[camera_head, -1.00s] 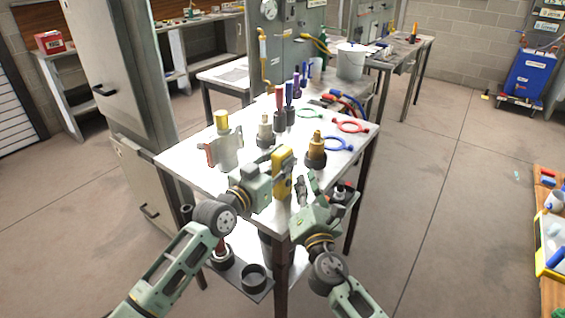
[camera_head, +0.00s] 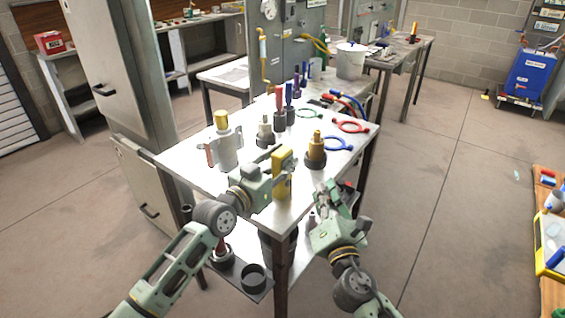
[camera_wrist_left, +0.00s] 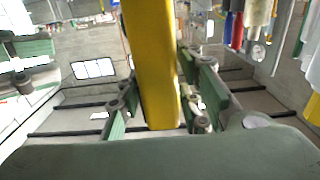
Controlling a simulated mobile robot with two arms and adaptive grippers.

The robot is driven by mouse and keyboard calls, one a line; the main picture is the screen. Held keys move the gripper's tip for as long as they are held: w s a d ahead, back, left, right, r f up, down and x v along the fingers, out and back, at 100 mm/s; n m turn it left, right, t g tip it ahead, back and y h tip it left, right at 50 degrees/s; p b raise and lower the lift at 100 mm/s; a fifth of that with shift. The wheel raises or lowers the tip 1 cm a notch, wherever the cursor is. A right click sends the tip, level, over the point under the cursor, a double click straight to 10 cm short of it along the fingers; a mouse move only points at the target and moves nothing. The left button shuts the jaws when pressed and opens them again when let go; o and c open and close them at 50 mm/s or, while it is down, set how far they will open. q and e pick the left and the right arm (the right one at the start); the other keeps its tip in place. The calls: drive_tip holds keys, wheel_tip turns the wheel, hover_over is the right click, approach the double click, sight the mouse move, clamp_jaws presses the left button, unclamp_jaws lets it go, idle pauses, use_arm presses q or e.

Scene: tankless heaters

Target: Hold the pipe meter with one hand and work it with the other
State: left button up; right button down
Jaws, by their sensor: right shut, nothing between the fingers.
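The yellow pipe meter (camera_head: 283,168) stands upright at the table's near edge. My left gripper (camera_head: 272,172) is shut around it from the left. In the left wrist view the yellow meter (camera_wrist_left: 155,70) runs upright between the two fingers of the left gripper (camera_wrist_left: 158,112), and its display face cannot be read. My right gripper (camera_head: 335,196) is shut and empty, to the right of the meter and apart from it, beside the table's near right corner.
A lower shelf (camera_head: 240,280) holds dark cups.

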use_arm(q)
drive_tip(key=shift+o, duration=1.4)
